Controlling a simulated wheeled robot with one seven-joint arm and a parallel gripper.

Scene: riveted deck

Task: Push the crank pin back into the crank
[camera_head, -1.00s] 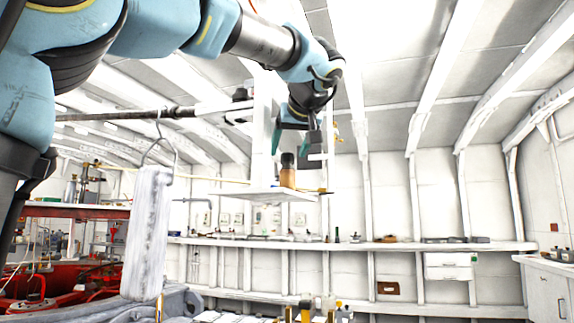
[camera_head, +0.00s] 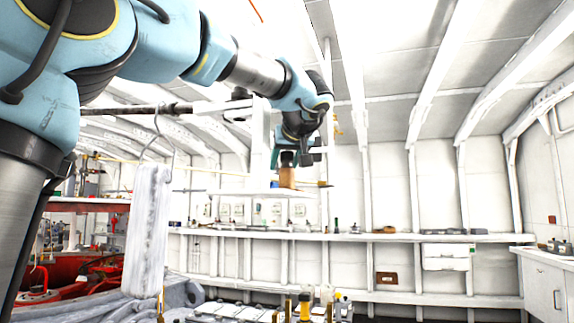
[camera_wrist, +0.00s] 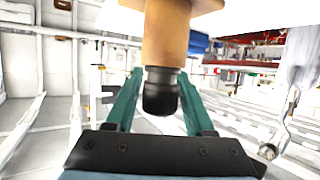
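A tan cylinder with a black top (camera_head: 287,178) stands upright on a small white shelf (camera_head: 262,192). In the wrist view, which is upside down, the tan cylinder (camera_wrist: 166,38) hangs from the shelf at the top, and its black top points at my palm. My gripper (camera_head: 290,158) is above it. In the wrist view the teal fingers of my gripper (camera_wrist: 160,78) are open on either side of the black top, with narrow gaps. A dark horizontal shaft (camera_head: 135,109) runs at left into a pale bar. I cannot pick out the crank or its pin surely.
A pale slab (camera_head: 147,230) hangs on a hook left of the small shelf. Red machinery (camera_head: 90,277) stands at lower left. A long wall shelf (camera_head: 400,237) holds small items. Bottles (camera_head: 305,308) stand low in the middle. The space right of my gripper is clear.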

